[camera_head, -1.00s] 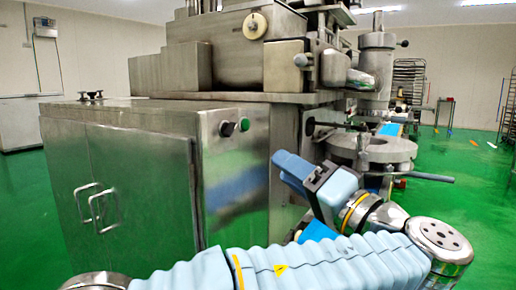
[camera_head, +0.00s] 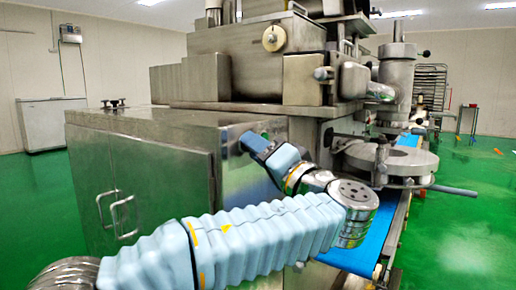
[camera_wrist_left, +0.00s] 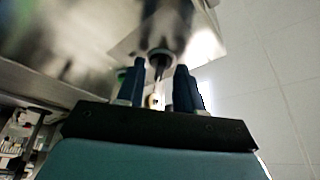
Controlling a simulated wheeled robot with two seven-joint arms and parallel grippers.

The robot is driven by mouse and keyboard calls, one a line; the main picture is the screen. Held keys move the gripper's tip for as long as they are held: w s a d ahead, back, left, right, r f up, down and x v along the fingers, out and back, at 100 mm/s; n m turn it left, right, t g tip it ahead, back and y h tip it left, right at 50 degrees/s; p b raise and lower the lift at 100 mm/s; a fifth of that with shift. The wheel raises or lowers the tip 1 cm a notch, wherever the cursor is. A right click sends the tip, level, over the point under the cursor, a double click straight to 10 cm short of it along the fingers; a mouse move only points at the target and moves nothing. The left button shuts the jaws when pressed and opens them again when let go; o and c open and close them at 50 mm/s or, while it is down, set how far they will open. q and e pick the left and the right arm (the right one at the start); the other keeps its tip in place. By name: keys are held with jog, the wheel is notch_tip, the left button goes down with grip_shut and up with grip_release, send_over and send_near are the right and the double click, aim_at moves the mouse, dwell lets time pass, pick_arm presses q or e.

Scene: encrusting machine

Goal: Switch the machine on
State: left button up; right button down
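The machine (camera_head: 150,135) is a large stainless-steel unit with a cabinet at the left and its working head at the right. My left gripper (camera_head: 250,142) is up at the cabinet's end panel and covers the spot with the controls in the head view. In the left wrist view the two dark blue fingers (camera_wrist_left: 158,85) are apart with a gap between them. A black knob (camera_wrist_left: 160,61) on the steel panel shows just beyond the gap between the fingertips. Contact with the knob cannot be told. My right gripper is not in view.
A blue conveyor belt (camera_head: 365,257) and a round steel table (camera_head: 390,160) with a protruding handle stand at the right. Cabinet door handles (camera_head: 122,214) stick out at the left. Green floor (camera_head: 462,222) is open at the right.

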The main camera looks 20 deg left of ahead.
pick_arm(q)
grip_shut()
jog(key=shift+m, duration=0.3)
jog(key=m+g+h+p, duration=0.1)
jog(key=m, duration=0.4)
jog(key=m+g+h+p, duration=0.2)
jog(key=m, duration=0.3)
jog(key=r+m+g+h+p, duration=0.1)
jog(key=m, duration=0.4)
jog(key=shift+d+m+p, duration=0.1)
jog(key=shift+m+p, duration=0.25)
jog(key=shift+m, duration=0.05)
dwell(0.7)
grip_release()
jog(key=shift+r, duration=0.1)
